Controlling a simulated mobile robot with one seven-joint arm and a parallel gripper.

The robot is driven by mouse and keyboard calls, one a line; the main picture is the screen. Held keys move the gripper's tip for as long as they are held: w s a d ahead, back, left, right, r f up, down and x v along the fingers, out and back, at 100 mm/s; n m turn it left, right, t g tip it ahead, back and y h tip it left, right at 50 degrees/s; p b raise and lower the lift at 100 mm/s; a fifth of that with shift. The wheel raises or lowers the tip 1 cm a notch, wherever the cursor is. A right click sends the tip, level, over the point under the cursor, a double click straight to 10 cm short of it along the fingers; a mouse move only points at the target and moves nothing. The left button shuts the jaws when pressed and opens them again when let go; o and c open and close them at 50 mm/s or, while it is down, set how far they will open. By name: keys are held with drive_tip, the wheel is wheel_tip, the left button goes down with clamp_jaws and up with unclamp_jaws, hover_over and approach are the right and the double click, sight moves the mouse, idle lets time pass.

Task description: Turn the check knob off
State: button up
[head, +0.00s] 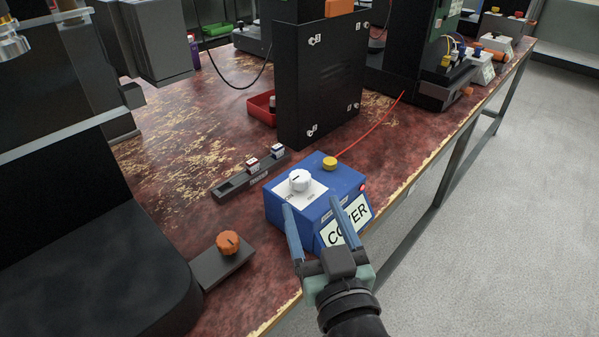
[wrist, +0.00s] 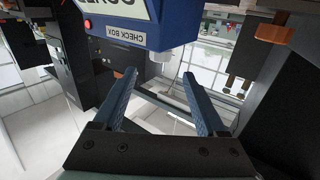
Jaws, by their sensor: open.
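The check box is a blue box (head: 283,213) at the table's front edge, with a "COVER" label on its front in the head view. The white check knob (head: 300,180) stands on a white plate on its top, with a dark pointer line; the small lettering there is hard to read. My gripper (head: 311,204) is open and empty, its blue fingers reaching over the front of the box, short of the knob. In the wrist view the box (wrist: 108,26) appears upside down with a "CHECK BOX" label, beyond the spread fingertips (wrist: 158,73). A pale knob-like part (wrist: 161,54) shows between them.
A yellow button (head: 330,163) and a red lamp (head: 362,187) are on the box, and a red cable runs behind. An orange knob (head: 228,242) sits on a grey block at left. A dark rail (head: 235,184) with small blocks and a black cabinet (head: 312,90) stand behind.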

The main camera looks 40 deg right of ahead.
sight(303, 183)
drive_tip(key=b+x, duration=0.1)
drive_tip(key=x, duration=0.8)
drive_tip(key=shift+c, duration=0.2)
clamp_jaws()
